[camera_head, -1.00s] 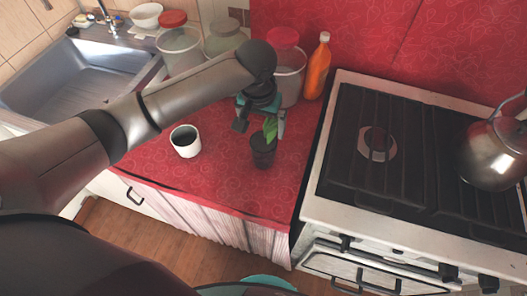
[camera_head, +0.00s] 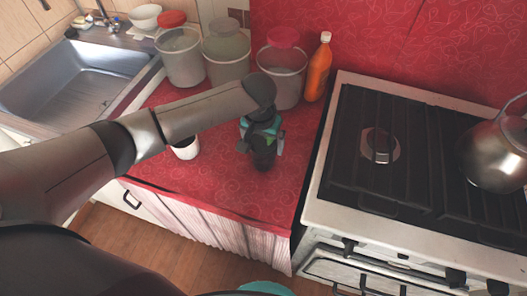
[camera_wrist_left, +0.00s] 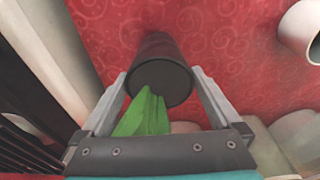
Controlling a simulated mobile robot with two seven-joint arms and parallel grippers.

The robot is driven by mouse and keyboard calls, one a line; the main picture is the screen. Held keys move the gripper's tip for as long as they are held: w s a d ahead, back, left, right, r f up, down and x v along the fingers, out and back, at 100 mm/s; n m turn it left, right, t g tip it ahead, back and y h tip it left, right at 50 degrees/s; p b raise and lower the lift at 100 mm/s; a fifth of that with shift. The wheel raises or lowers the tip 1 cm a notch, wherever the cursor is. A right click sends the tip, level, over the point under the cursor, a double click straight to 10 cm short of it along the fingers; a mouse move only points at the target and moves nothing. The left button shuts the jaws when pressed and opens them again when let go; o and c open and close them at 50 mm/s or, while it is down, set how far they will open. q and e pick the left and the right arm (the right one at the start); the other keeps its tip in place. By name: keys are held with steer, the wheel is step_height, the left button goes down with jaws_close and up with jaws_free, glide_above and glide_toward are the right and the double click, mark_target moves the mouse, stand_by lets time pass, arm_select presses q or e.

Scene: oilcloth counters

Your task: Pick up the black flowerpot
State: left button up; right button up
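The black flowerpot (camera_head: 264,160) stands on the red counter, partly hidden under my left gripper (camera_head: 262,145). In the left wrist view the pot (camera_wrist_left: 160,68) shows its dark round top, with a green leaf (camera_wrist_left: 144,114) at its near edge. My left gripper (camera_wrist_left: 160,82) is open, one finger on each side of the pot's rim. The gaps there are narrow, and I cannot tell whether either finger touches. My right gripper is not in view.
A white cup (camera_head: 187,149) stands left of the pot, partly behind my left arm. Lidded buckets (camera_head: 282,76) and an orange bottle (camera_head: 318,68) stand at the back. The stove (camera_head: 420,160) is to the right. Clear counter lies in front of the pot.

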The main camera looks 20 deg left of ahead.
arm_select(q)
steer(key=c, duration=1.2)
steer(key=shift+r, duration=0.15)
